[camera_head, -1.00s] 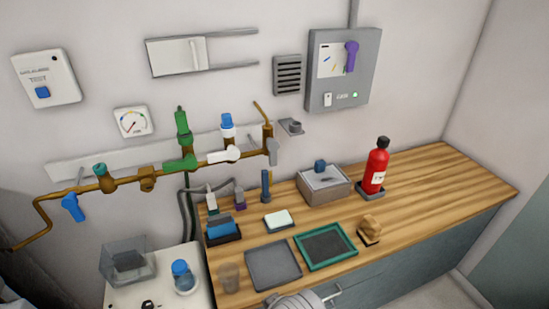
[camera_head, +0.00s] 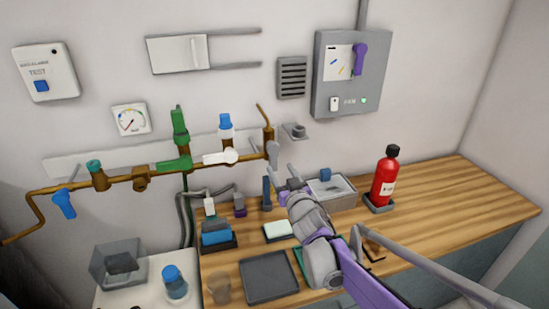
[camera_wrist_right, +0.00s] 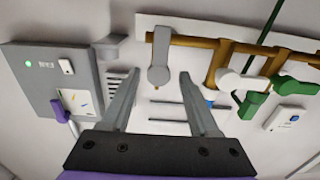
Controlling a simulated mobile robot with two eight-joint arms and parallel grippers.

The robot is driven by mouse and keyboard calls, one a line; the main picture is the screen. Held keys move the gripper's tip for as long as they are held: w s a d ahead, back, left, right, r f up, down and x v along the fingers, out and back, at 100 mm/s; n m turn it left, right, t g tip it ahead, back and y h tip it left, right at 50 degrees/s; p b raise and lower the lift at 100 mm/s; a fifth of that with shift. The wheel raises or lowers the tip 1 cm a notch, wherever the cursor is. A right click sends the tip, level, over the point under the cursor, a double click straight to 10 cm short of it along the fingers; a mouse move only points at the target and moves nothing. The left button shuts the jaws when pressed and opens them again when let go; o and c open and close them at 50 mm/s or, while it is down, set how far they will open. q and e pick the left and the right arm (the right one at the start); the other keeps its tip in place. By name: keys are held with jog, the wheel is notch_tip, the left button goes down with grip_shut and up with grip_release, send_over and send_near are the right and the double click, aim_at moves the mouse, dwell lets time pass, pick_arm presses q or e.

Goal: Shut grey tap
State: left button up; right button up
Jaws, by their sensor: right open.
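In the right wrist view the grey tap (camera_wrist_right: 159,58) shows between the tips of my two fingers, lever pointing toward the gripper. My right gripper (camera_head: 285,172) is open and empty, just below and in front of the lever. I cannot tell whether its fingertips are level with the lever's end; no contact shows. It also shows in the right wrist view (camera_wrist_right: 158,73). My left gripper is not in view.
Beside it on the pipe are a white-handled tap (camera_head: 222,157) and a green-handled tap (camera_head: 174,164); a blue tap (camera_head: 64,204) hangs far left. A small grey wall bracket (camera_head: 295,131) juts out right of the grey tap. A red extinguisher (camera_head: 384,180) stands on the wooden counter (camera_head: 450,200).

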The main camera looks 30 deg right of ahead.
aim_at(274, 158)
jog(key=x, duration=0.8)
jog(key=shift+w+d+p, duration=0.1)
jog(key=shift+w+p, duration=0.05)
jog(key=shift+p, duration=0.25)
grip_shut()
dwell(0.9)
